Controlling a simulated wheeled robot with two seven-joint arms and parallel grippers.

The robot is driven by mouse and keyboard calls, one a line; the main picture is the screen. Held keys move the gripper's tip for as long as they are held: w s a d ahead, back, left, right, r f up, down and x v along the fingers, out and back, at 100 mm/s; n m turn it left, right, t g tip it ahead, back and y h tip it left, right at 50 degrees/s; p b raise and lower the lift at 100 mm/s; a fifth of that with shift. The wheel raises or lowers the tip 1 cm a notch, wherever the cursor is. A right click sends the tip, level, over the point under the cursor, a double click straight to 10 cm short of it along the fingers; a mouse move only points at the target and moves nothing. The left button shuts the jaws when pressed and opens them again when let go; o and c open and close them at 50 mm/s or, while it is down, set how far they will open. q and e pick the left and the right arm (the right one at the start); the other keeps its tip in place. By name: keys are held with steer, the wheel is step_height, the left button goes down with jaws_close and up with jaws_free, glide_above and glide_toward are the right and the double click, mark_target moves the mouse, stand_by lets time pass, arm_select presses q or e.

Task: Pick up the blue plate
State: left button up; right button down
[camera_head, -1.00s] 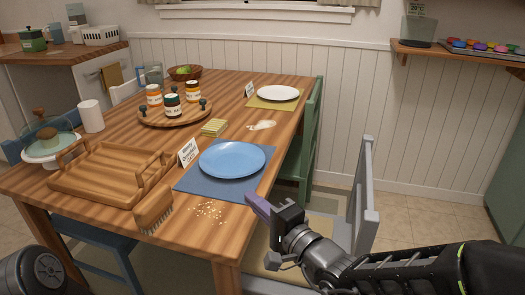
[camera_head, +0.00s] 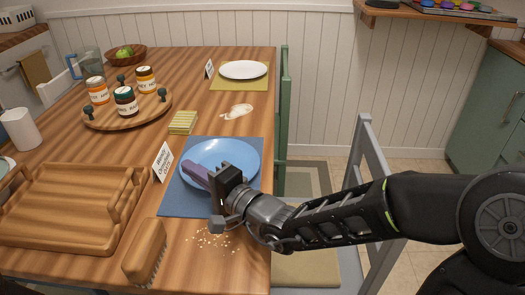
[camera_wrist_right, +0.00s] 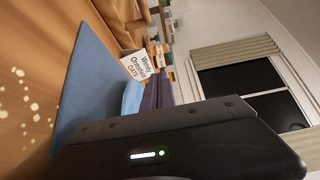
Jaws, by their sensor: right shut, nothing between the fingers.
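The blue plate (camera_head: 233,154) lies on a dark blue placemat (camera_head: 178,199) near the table's right edge. My right gripper (camera_head: 192,170) reaches in from the right, over the plate's near left part, and hides some of it. Its purple fingers are shut with nothing between them. I cannot tell whether they touch the plate. In the right wrist view, a piece of the plate (camera_wrist_right: 132,97) shows beside the purple fingers (camera_wrist_right: 158,95), with the placemat (camera_wrist_right: 90,80) around it. My left gripper is not in view.
A name card (camera_head: 163,162) stands at the placemat's left edge. A wooden tray (camera_head: 60,235), a brush (camera_head: 145,255) and crumbs (camera_head: 212,240) are near. A sponge (camera_head: 183,122), a spill (camera_head: 237,111), a round tray of jars (camera_head: 148,112) and a white plate (camera_head: 243,69) are farther back. A grey chair (camera_head: 357,160) stands right.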

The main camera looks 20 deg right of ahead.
steer(key=shift+d, duration=0.1)
steer(key=p, duration=0.2)
glide_above(267, 162)
steer(key=shift+w+d, duration=0.1)
steer(key=shift+d, duration=0.15)
steer(key=f, duration=0.3)
steer(key=f+b, duration=0.1)
steer(key=f, duration=0.1)
steer(key=shift+w+d+f, duration=0.1)
steer(key=shift+d, duration=0.2)
steer(key=shift+a, duration=0.5)
